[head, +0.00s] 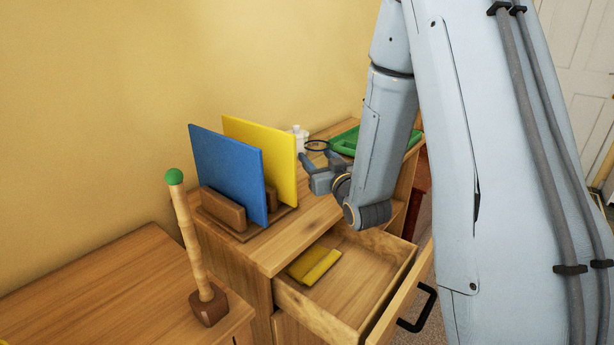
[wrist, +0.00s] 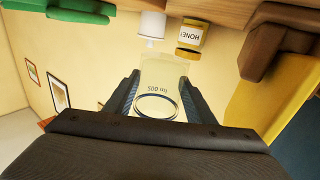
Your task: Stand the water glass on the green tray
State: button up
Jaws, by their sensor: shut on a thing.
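The clear water glass (wrist: 166,75) is between the two fingers of my gripper (wrist: 155,98) in the wrist view, which shows the room upside down. Its dark-ringed rim faces up, so it looks upright. In the head view the rim (head: 317,145) shows just beyond my gripper (head: 320,161), which is shut on the glass. I cannot tell whether the base touches the wooden top. The green tray (head: 343,143) lies on the cabinet's far end, beyond and right of the glass. Its edge also shows at the wrist view's upper left (wrist: 75,10).
A white bottle (wrist: 152,25) and a honey jar (wrist: 191,36) stand close by the glass. A wooden rack (head: 222,212) holds a blue board (head: 228,172) and a yellow board (head: 265,155). Below, a drawer (head: 345,290) stands open with a yellow item (head: 315,265) inside.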

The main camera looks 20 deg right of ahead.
jog(key=w+a+f, duration=0.1)
jog(key=w+f, duration=0.1)
jog(key=shift+w+a+f, duration=0.35)
jog(key=shift+a, duration=0.05)
jog(key=shift+f+p, duration=0.35)
jog(key=shift+f, duration=1.5)
jog(key=shift+w+a+f, duration=0.15)
jog(key=shift+a+f, duration=0.05)
jog(key=shift+f, duration=0.1)
jog(key=shift+f, duration=0.15)
jog(key=o, duration=1.3)
jog(key=shift+c, duration=0.2)
